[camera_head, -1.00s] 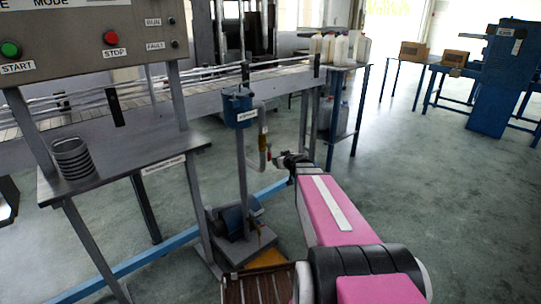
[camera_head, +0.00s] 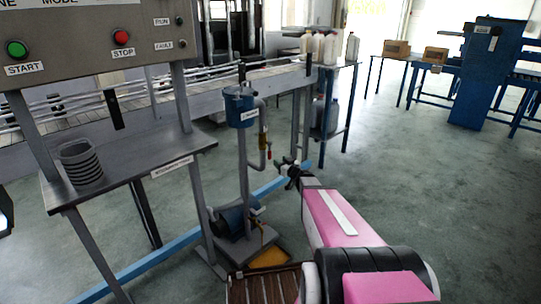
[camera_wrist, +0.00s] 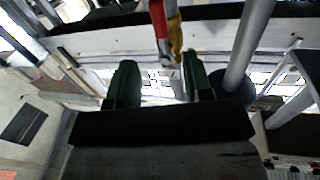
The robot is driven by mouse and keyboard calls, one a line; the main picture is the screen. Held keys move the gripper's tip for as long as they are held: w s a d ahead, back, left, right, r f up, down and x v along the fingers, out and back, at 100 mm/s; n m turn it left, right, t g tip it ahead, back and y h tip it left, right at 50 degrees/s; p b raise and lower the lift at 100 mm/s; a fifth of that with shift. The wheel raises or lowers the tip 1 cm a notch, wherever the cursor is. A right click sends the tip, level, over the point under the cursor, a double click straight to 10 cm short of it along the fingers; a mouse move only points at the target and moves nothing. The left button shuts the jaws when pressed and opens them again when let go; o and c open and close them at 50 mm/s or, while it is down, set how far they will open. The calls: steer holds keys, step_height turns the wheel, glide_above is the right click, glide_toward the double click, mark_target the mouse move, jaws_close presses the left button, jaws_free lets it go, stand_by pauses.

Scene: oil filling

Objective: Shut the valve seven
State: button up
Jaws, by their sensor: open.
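A valve with a brass-yellow body (camera_head: 262,144) and a red lever (camera_head: 269,153) sits on the grey pipe beside the blue pump head. In the wrist view the red lever (camera_wrist: 159,18) and yellow body (camera_wrist: 175,35) hang at top centre, just beyond my fingertips. The lever points down along the pipe. No number is readable on it. My gripper (camera_head: 284,169) is just right of and below the valve, and apart from it. In the wrist view its two green fingers (camera_wrist: 160,78) stand apart with nothing between them.
The blue pump head (camera_head: 240,106) stands on a post above a motor on a base plate (camera_head: 246,245). A conveyor (camera_head: 205,96) runs behind.

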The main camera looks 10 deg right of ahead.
mark_target(270, 154)
steer(key=x, duration=1)
steer(key=shift+s, duration=0.1)
jaws_close()
